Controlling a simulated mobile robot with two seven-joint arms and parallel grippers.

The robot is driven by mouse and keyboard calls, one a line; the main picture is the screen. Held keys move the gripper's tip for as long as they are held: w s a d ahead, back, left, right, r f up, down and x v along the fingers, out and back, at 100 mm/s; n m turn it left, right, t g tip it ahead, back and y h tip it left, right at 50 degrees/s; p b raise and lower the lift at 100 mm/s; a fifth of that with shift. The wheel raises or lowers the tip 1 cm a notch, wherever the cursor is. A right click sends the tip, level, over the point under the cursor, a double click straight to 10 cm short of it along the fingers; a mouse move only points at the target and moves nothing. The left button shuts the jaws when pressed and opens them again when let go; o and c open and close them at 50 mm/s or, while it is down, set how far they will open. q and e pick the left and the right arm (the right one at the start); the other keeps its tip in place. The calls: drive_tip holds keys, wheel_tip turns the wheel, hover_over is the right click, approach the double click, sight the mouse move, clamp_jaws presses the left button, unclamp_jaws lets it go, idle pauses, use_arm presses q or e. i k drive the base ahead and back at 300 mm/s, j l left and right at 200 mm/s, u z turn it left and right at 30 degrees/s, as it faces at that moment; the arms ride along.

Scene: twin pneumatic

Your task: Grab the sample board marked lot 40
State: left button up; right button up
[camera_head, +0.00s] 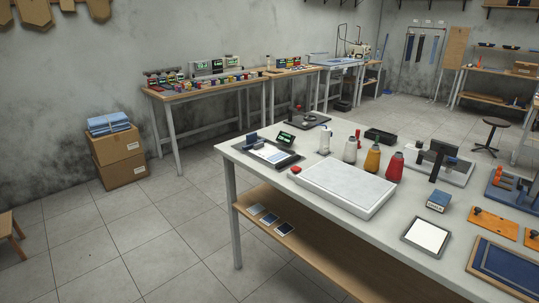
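No board with a readable "lot 40" marking shows; any lettering is too small to read. Three small flat boards lie in a row on the wooden lower shelf (300,256) of the near table: a left one (255,209), a middle one (269,219) and a right one (285,229). A dark-framed white panel (427,236) lies on the tabletop. I cannot tell whether any of these is the lot 40 board. Neither of my grippers is in view.
The near table (258,185) bears a white slab (342,184), thread cones such as a red one (394,168), a small blue box (438,201) and orange plates (493,223). Cardboard boxes (122,172) stand by the wall. The tiled floor (130,245) at front left is clear.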

sight(271, 155)
drive_tip(key=i+j+z, duration=0.1)
drive_tip(key=z, duration=0.6)
drive_tip(key=i+j+z, duration=0.35)
drive_tip(key=j, duration=0.2)
drive_tip(key=j+z, duration=0.2)
drive_tip(key=i+j, duration=0.15)
drive_tip(key=j, duration=0.25)
drive_tip(key=i+j+z, duration=0.1)
drive_tip(key=j, duration=0.3)
drive_tip(key=i+j, duration=0.15)
drive_tip(key=j, duration=0.3)
drive_tip(key=i+j, duration=0.15)
drive_tip(key=j, duration=0.25)
drive_tip(key=z, duration=0.05)
